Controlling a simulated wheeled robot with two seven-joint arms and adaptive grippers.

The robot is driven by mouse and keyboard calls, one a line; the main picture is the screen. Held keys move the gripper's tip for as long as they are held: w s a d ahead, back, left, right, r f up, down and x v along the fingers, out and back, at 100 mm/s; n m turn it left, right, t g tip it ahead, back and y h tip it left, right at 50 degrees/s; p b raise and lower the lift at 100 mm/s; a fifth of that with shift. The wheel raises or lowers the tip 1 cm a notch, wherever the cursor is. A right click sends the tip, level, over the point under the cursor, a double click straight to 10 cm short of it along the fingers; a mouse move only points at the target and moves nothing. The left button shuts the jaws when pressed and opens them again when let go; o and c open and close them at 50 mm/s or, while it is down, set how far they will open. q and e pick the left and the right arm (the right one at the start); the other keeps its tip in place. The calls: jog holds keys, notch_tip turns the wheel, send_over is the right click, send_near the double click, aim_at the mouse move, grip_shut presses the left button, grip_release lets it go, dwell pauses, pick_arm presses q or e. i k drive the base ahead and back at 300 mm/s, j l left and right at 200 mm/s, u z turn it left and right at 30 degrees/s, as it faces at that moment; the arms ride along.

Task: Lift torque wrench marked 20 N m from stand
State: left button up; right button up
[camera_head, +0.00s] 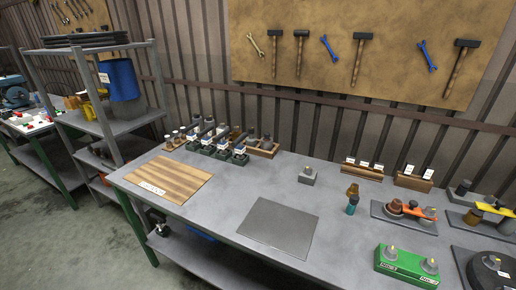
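Neither of my grippers is in view. A group of several dark-handled tools in dark green holders with small white and blue labels (222,143) stands at the back left of the grey workbench (270,185). These may be the torque wrenches in their stand, but the markings are too small to read, so I cannot tell which is 20 N m. Two wooden racks with white labels stand at the back right, one longer (362,172) and one shorter (412,181); their labels are also unreadable.
A striped wooden board (170,181) and a flat grey plate (278,228) lie on the bench. A green fixture (405,267), an orange-handled part (412,211) and a dark round base (488,272) crowd the right. A small metal block (308,175) stands mid-bench. Tools hang on the wall board (400,75).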

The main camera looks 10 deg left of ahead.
aim_at(240, 149)
jog(key=j+z, duration=0.5)
jog(key=j, duration=0.3)
jog(key=j+z, duration=0.45)
jog(key=j, duration=0.4)
